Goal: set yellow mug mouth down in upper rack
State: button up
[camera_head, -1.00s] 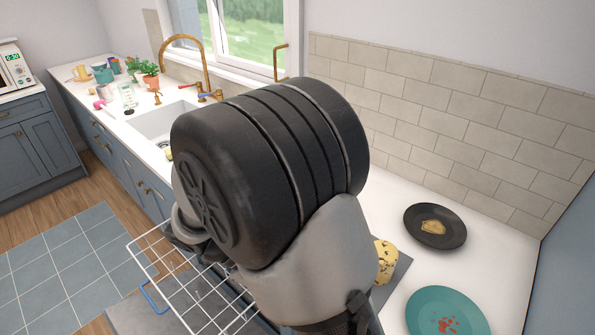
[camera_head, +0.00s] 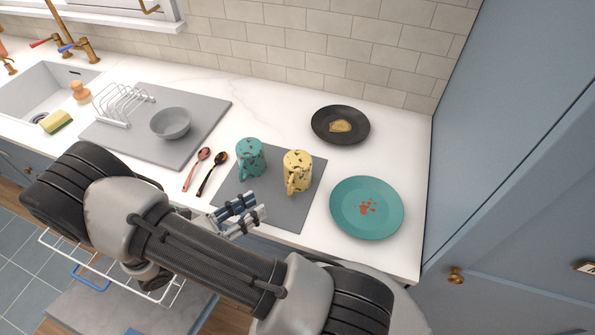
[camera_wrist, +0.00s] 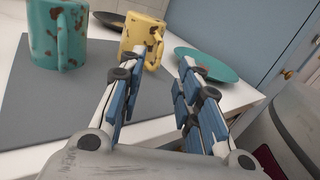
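The yellow mug (camera_head: 298,170) has dark specks and stands upright on a grey mat (camera_head: 286,216), its handle towards the front. It also shows in the wrist view (camera_wrist: 138,36), just beyond my fingers. My gripper (camera_head: 243,213) is open and empty, in front of the mug and apart from it; in the wrist view (camera_wrist: 158,78) the fingers are spread. The upper rack (camera_head: 176,292) is a white wire rack with a blue handle, pulled out below the counter at the lower left, partly hidden by my arm.
A teal mug (camera_head: 250,158) stands left of the yellow one. A teal plate (camera_head: 366,207) with red scraps and a black plate (camera_head: 340,125) lie to the right. Two spoons (camera_head: 206,172) and a drying board (camera_head: 190,148) with a grey bowl (camera_head: 171,122) lie left. A tall blue cabinet (camera_head: 500,150) bounds the right.

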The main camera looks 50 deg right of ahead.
send_near(295, 175)
jog(key=shift+s+d+f+b, duration=0.2)
jog(key=shift+s+f+b, duration=0.2)
jog(key=shift+s+f, duration=0.25)
jog(key=shift+s+d+f+b, duration=0.15)
jog(key=shift+d+b, duration=0.15)
jog(key=shift+d, duration=0.55)
jog(key=shift+s+d+b, duration=0.15)
jog(key=shift+d+b, duration=0.1)
jog(key=shift+d, duration=0.65)
jog(key=shift+s+d+f+b, duration=0.15)
jog(key=shift+d+b, duration=0.15)
jog(key=shift+d, duration=0.55)
jog(key=shift+c, duration=0.2)
grip_shut()
